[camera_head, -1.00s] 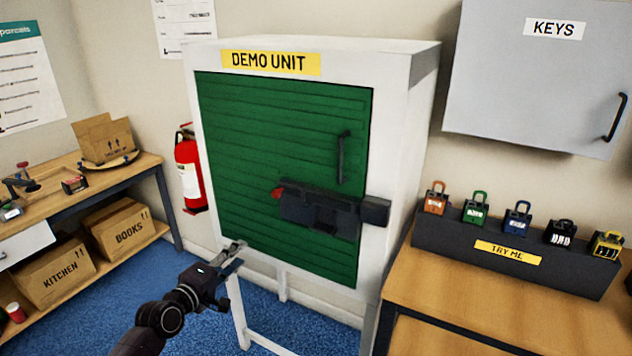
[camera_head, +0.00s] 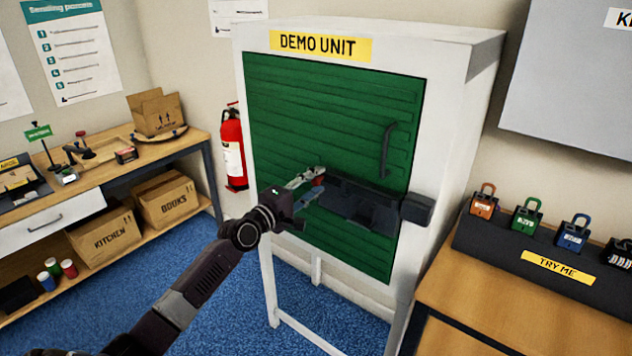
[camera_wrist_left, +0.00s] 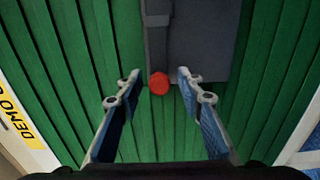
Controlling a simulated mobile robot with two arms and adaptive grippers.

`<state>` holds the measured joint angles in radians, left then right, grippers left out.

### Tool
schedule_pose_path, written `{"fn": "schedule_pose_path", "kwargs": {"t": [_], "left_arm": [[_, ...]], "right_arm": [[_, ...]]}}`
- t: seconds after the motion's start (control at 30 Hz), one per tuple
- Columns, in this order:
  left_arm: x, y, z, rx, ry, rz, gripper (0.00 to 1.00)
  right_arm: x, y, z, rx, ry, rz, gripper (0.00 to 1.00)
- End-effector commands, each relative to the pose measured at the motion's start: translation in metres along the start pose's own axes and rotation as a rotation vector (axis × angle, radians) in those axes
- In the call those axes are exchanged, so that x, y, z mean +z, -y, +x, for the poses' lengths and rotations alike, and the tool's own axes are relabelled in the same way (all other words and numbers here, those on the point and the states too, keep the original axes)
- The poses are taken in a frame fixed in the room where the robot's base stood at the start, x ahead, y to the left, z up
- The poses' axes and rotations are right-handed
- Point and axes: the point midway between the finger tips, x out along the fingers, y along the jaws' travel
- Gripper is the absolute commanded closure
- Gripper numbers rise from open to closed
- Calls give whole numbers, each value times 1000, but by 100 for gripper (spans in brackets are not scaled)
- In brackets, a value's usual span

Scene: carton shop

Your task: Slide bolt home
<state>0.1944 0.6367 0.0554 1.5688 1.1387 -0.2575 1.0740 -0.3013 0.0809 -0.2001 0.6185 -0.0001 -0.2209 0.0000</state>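The black bolt (camera_head: 352,201) is mounted across the green door (camera_head: 300,130) of the demo unit, with a black keeper (camera_head: 416,208) on the white frame at its right. The bolt's red knob (camera_wrist_left: 159,83) shows in the left wrist view between the two fingers, with a gap on each side. My left gripper (camera_head: 310,186) is at the bolt's left end, beside the red knob, which it partly covers in the head view. In the left wrist view the left gripper (camera_wrist_left: 158,85) is open. My right gripper is not in view.
A black handle (camera_head: 387,150) stands out from the door above the bolt. A bench with several padlocks (camera_head: 527,215) is at the right. A fire extinguisher (camera_head: 232,148) hangs left of the unit, near a workbench (camera_head: 110,170). Blue floor is clear in front.

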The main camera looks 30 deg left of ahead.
Motion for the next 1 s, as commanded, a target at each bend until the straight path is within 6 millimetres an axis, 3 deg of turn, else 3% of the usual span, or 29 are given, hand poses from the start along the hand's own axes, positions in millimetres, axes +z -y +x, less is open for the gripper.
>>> {"fn": "schedule_pose_path", "kwargs": {"t": [0.37,0.7,1.0], "left_arm": [[0,0,5,0,0,1,65],[0,0,5,0,0,1,100],[1,0,5,-1,1,0,100]], "right_arm": [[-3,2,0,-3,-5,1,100],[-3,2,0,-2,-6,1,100],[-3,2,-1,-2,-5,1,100]]}}
